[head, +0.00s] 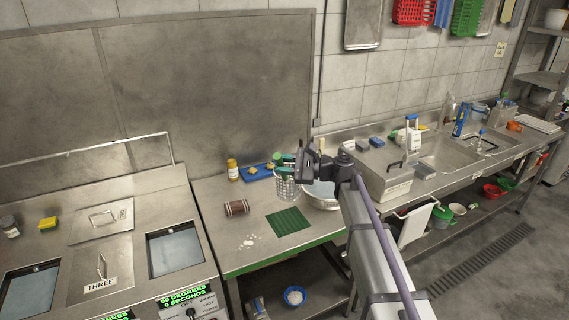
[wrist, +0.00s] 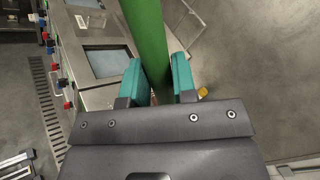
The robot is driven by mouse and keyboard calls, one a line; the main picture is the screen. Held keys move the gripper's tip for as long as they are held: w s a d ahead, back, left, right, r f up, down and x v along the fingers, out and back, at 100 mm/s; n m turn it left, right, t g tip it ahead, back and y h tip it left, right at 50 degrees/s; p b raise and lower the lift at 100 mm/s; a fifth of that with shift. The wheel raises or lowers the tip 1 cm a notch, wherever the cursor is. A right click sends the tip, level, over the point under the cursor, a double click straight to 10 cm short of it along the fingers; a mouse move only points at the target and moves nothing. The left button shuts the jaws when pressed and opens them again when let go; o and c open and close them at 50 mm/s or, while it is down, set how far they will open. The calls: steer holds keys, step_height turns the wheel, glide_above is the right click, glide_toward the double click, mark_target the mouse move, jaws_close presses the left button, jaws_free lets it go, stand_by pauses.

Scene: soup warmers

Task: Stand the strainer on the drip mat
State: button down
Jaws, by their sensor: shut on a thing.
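The strainer (head: 287,188) is a light mesh basket with a green handle, in the middle of the head view. My gripper (head: 287,161) is shut on the green handle; in the wrist view the handle (wrist: 147,40) runs between my two teal fingers (wrist: 160,84). The basket hangs below my gripper, roughly upright, and is out of sight in the wrist view. The drip mat (head: 290,221) is a dark green ribbed rectangle lying flat and bare on the steel counter. In the picture the basket is just above the mat's far edge; I cannot tell its height.
A steel bowl (head: 322,204) stands right of the strainer, partly behind my arm. A blue tray (head: 264,173) with yellow pieces and an amber jar (head: 233,170) are behind. A brown roll (head: 236,208) and white spots (head: 249,241) lie left of the mat.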

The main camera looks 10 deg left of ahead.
steer(key=shift+s+a, duration=0.1)
steer(key=shift+a, duration=0.05)
step_height(320, 180, down, 12)
steer(key=b, duration=1.2)
steer(key=shift+f+b, duration=1)
stand_by(2.1)
steer(key=shift+c, duration=1.4)
jaws_free()
steer(key=d, duration=0.7)
steer(key=shift+s, duration=0.15)
